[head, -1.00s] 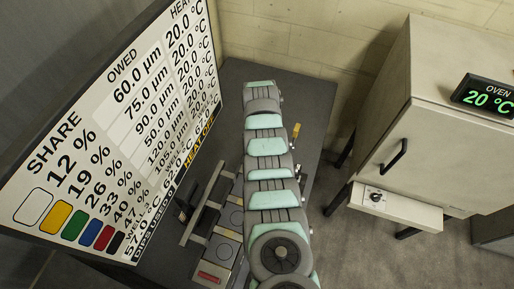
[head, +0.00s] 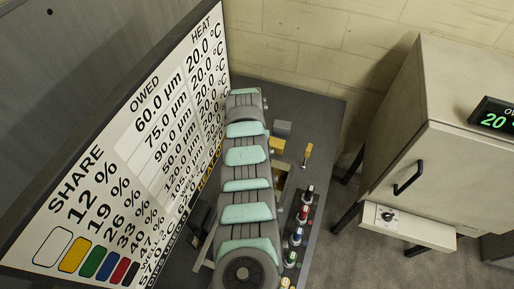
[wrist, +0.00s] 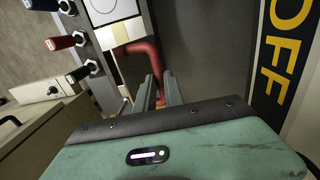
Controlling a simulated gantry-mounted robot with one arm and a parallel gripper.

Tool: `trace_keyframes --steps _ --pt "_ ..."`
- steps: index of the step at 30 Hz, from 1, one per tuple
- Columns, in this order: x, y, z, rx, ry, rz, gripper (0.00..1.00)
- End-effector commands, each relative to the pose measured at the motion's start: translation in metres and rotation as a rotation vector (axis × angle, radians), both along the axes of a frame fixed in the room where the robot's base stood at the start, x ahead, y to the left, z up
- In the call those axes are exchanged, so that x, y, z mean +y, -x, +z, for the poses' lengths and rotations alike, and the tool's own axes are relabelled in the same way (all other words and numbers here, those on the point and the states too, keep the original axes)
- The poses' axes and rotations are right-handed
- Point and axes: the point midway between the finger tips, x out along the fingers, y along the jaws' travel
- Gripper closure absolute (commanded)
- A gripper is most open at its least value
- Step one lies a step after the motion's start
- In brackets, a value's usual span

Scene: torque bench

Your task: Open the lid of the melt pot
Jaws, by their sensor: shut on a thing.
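In the wrist view, a red bent handle (wrist: 145,56) comes down from a pale and yellow edge and runs between the two fingers of my gripper (wrist: 160,93). The fingers are shut on this red handle. I cannot tell from these frames whether it belongs to the melt pot's lid, and no pot or lid can be made out clearly. In the head view my arm covers the gripper and the middle of the bench.
Several coloured-tip bottles or knobs (head: 303,213) stand in a row right of my arm. A yellow block (head: 277,146), a grey block (head: 282,128) and a brass piece (head: 306,152) lie behind. The display board (head: 130,150) stands close left; the oven (head: 440,160) is at right.

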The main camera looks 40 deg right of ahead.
Motion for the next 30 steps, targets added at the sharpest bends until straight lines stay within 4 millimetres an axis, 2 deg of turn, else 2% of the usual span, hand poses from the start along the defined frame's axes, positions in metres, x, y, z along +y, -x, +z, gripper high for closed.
trace_keyframes --steps 12,30 --pt "0.016 -0.016 -0.009 -0.001 -0.002 0.0 1.0" --pt "0.018 -0.018 -0.008 0.002 -0.002 -0.001 1.0"
